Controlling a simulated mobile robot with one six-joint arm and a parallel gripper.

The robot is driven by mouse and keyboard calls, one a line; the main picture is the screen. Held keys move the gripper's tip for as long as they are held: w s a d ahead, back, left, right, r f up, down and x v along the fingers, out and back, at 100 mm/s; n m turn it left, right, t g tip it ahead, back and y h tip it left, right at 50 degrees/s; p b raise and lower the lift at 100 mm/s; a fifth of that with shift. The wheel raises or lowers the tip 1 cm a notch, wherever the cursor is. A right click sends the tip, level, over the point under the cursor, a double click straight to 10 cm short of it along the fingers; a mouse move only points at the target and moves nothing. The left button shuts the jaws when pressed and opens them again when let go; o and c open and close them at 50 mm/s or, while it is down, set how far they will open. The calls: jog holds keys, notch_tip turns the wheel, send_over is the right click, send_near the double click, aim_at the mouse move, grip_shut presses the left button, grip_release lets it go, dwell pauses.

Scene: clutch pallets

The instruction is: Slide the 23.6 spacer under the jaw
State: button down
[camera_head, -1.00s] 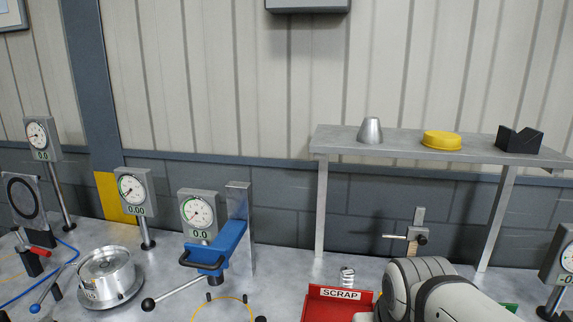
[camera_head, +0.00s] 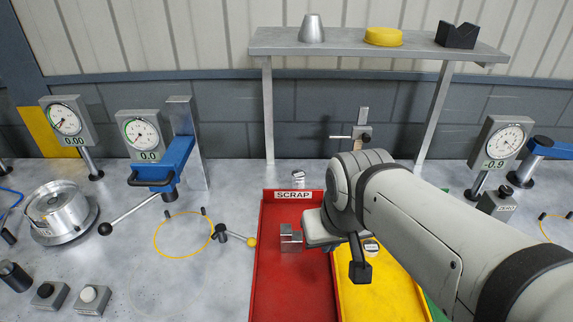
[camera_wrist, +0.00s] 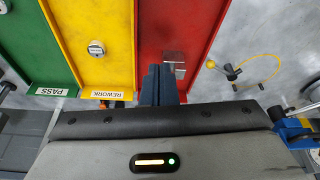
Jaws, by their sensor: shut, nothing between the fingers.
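The blue clamp-like arm (camera_head: 175,158) with a black handle, perhaps the jaw, stands at the back left beside a gauge reading 0.0 (camera_head: 140,135). I can read no 23.6 mark, so I cannot tell which piece is that spacer. A silver block (camera_head: 291,237) is at the red SCRAP tray; it also shows in the wrist view (camera_wrist: 174,57). A small silver piece with a pale label (camera_head: 371,247) lies in the yellow REWORK tray and shows in the wrist view (camera_wrist: 96,48). My gripper (camera_wrist: 160,72) is shut and empty, its dark fingertips beside the silver block. Its fingertips are unclear in the head view.
The red tray (camera_head: 290,295) and yellow tray (camera_head: 385,298) lie under my arm. A yellow ring (camera_head: 183,235) and yellow-knobbed lever (camera_head: 236,238) are left. A silver cylinder (camera_head: 298,177) stands behind the red tray. The shelf (camera_head: 375,48) spans the back.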

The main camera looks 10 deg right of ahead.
jog(key=c, duration=2.1)
grip_release()
